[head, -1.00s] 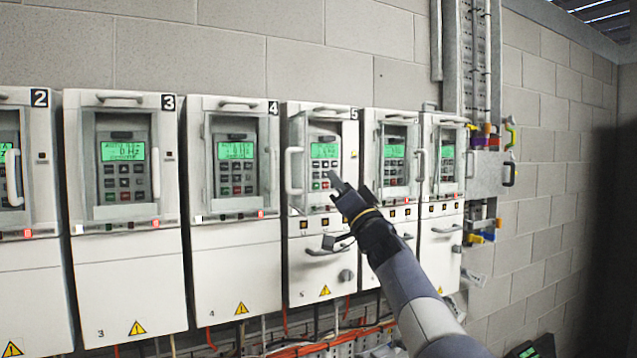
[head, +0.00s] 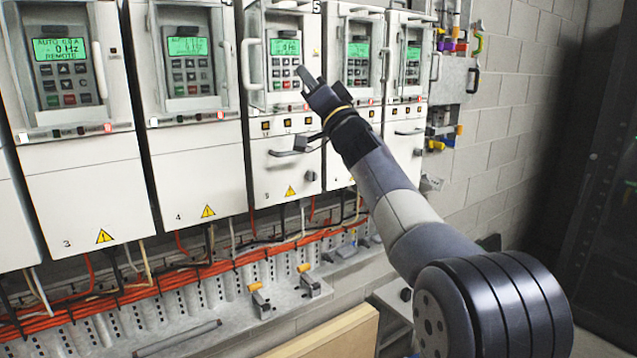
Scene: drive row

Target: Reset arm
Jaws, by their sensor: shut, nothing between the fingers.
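My gripper (head: 305,76) is shut and empty. In the head view it is in front of drive cabinet 5 (head: 285,172), its tip over the lower right of that cabinet's keypad panel (head: 284,62). Whether it touches the panel I cannot tell. My arm reaches up to it from the lower right. Cabinet 5's display is lit green, and a light handle stands at the left of its panel. The gripper and wrist hide part of cabinet 5 and the edge of the cabinet to its right.
Cabinet 3 (head: 85,190) and cabinet 4 (head: 195,170) stand to the left, two more to the right. Orange cables (head: 130,287) run below them. A wooden board (head: 325,335) is at the bottom. Coloured lockout items (head: 445,130) hang on the right near a dark rack (head: 600,200).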

